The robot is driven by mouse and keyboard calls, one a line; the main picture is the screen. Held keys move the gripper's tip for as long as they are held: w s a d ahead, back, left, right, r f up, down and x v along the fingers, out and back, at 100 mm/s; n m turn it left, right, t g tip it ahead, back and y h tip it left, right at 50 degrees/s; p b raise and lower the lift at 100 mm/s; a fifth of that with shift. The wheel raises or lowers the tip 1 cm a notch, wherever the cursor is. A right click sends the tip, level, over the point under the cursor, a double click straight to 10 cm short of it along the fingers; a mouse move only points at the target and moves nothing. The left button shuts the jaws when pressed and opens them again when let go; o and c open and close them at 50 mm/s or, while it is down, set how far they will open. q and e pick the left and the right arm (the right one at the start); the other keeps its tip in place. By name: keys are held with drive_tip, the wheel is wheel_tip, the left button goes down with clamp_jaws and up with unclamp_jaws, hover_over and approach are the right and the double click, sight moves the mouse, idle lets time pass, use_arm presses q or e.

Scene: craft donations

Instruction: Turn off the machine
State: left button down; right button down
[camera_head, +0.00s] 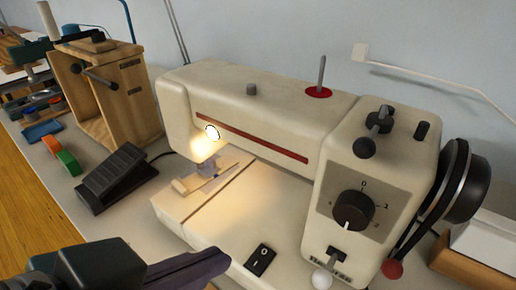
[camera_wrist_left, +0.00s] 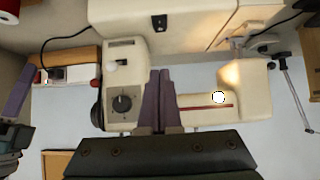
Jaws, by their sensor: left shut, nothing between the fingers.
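The cream sewing machine (camera_head: 255,115) stands on the table with its small lamp (camera_head: 212,132) lit. A black rocker switch (camera_head: 260,261) with white marks sits on the front of its base. It also shows in the left wrist view (camera_wrist_left: 160,22). A black dial (camera_head: 353,210) marked 0, 1, 2 is on the machine's right end; its white line points down. My left gripper (camera_head: 224,258) is shut and empty, its tips just left of the rocker switch, apart from it. My right gripper (camera_wrist_left: 18,100) shows partly at the left wrist view's left edge; its jaws are unclear.
A black foot pedal (camera_head: 115,178) and a wooden box frame (camera_head: 110,95) stand left of the machine. Green and orange blocks (camera_head: 66,160) lie nearby. A black handwheel (camera_head: 466,180) juts from the machine's right end. A white-tipped lever (camera_head: 322,279) is below the dial.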

use_arm(q)
drive_tip(key=b, duration=0.3)
hover_over(265, 256)
drive_tip(key=s+a, duration=0.1)
drive_tip(key=s, duration=0.1)
drive_tip(key=f, duration=0.6)
drive_tip(key=shift+a, duration=0.2)
drive_tip(key=f, duration=0.2)
drive_tip(key=shift+w+d+f+b, duration=0.15)
drive_tip(key=shift+w+f+b, duration=0.15)
drive_tip(key=shift+b, duration=0.1)
drive_tip(key=shift+f, duration=0.7)
drive_tip(key=shift+w+d+f, duration=0.1)
drive_tip(key=shift+f, duration=0.1)
drive_tip(key=shift+w+d, duration=0.1)
drive_tip(key=shift+w, duration=0.05)
drive_tip(key=shift+w+d+r, duration=0.25)
drive_tip(key=shift+w+d, duration=0.1)
drive_tip(key=shift+w, duration=0.1)
